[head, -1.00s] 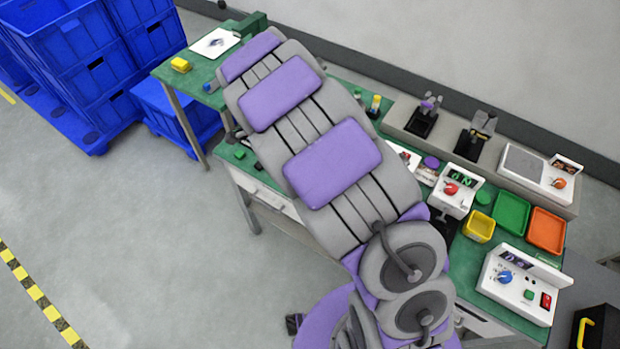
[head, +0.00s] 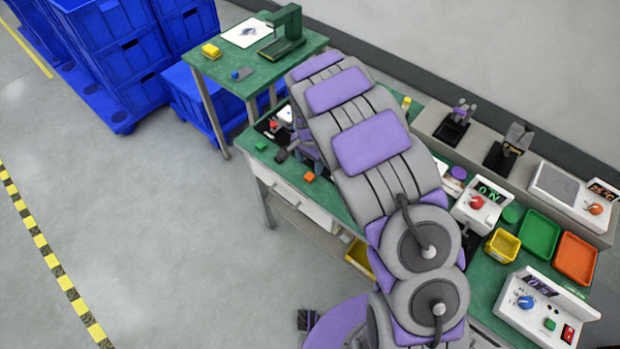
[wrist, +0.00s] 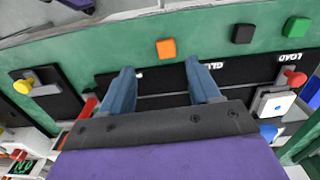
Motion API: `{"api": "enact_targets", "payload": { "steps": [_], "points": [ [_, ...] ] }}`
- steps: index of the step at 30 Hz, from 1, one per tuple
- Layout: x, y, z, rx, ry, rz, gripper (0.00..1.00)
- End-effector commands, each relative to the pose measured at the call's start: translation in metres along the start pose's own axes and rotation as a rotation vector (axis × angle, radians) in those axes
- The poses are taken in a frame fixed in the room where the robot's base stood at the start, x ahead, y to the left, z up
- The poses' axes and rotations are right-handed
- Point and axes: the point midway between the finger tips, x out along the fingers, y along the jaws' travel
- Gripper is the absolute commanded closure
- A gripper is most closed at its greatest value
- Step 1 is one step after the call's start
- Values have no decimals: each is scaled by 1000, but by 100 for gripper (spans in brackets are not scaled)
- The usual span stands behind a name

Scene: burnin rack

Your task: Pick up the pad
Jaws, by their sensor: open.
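No object is clearly marked as the pad. Three small block-like pieces lie along the green bench edge: an orange one (wrist: 166,48), a black one (wrist: 242,33) and a green one (wrist: 297,29). In the head view, these appear as orange (head: 309,176), black (head: 281,156) and green (head: 260,145) pieces. My gripper (wrist: 160,66) is open and empty above the bench. Its blue fingers point towards the orange piece, which shows just beyond and between the tips. In the head view my arm hides most of the gripper.
A black labelled board (wrist: 220,75) lies under the fingers, with a red-knobbed clamp (wrist: 295,77) right and a yellow-knobbed one (wrist: 22,86) left. A side table (head: 270,70) holds a yellow block (head: 211,50) and a green stand (head: 286,35). Blue crates (head: 120,60) stand left.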

Motion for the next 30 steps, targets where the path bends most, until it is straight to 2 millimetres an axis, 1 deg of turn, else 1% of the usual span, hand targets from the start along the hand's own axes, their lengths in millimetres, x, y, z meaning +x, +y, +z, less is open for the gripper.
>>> {"api": "enact_targets", "payload": {
  "steps": [1, 3, 11, 17, 20, 23, 28, 30],
  "points": [
    [13, 1, 1, 0, -4, 5, 38],
    [24, 0, 2, 0, -3, 5, 38],
    [39, -3, -1, 1, 1, 2, 38],
    [68, -9, -8, 1, -2, 1, 38],
    [80, -8, -7, 0, 0, 1, 38],
    [84, -8, -7, 0, 1, 0, 38],
    [83, -8, -7, 0, 2, 0, 38],
    [83, -9, -7, 0, 1, 1, 44]
  ]
}}
